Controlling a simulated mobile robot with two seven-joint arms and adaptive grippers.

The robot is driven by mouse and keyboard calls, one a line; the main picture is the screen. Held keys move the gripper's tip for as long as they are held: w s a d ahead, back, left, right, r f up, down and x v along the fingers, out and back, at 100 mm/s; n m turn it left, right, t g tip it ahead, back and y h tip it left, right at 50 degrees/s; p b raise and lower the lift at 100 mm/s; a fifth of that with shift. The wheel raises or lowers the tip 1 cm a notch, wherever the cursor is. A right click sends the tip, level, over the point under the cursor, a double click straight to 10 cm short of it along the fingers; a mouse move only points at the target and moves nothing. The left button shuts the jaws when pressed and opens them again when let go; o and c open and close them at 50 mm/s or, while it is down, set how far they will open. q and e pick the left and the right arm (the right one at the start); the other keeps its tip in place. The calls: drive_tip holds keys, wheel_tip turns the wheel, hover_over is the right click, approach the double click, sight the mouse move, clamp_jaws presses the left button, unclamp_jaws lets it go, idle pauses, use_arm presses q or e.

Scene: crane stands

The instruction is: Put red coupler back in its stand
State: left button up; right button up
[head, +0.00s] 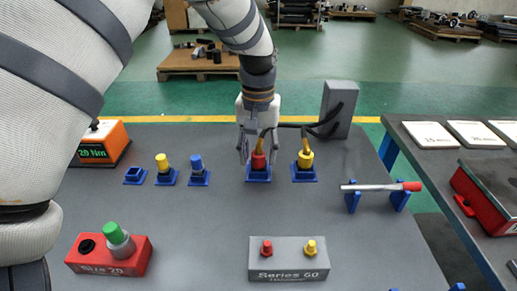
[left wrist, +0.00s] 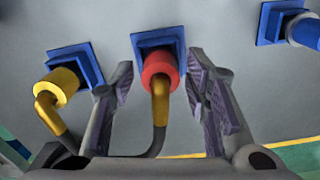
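The red coupler (head: 258,161) stands upright in a blue square stand (head: 259,176) near the middle of the table. A cable with a yellow sleeve leaves its top. In the left wrist view the red coupler (left wrist: 158,70) sits at its blue stand (left wrist: 157,40), between the fingers of my left gripper (left wrist: 158,80). Gaps show on both sides, so the fingers are open and not touching it. In the head view my left gripper (head: 257,150) comes down from above around the coupler. My right gripper is not in view.
A yellow coupler (head: 305,159) stands close on the right, its cable running to a grey box (head: 339,109). Small blue stands with a blue plug (head: 196,162) and yellow plug (head: 162,162) are left. The Series 60 block (head: 289,261) is in front.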

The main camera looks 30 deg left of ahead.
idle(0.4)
use_arm(q)
drive_tip(key=shift+r, duration=2.5)
wheel_tip(320, 180, up, 12)
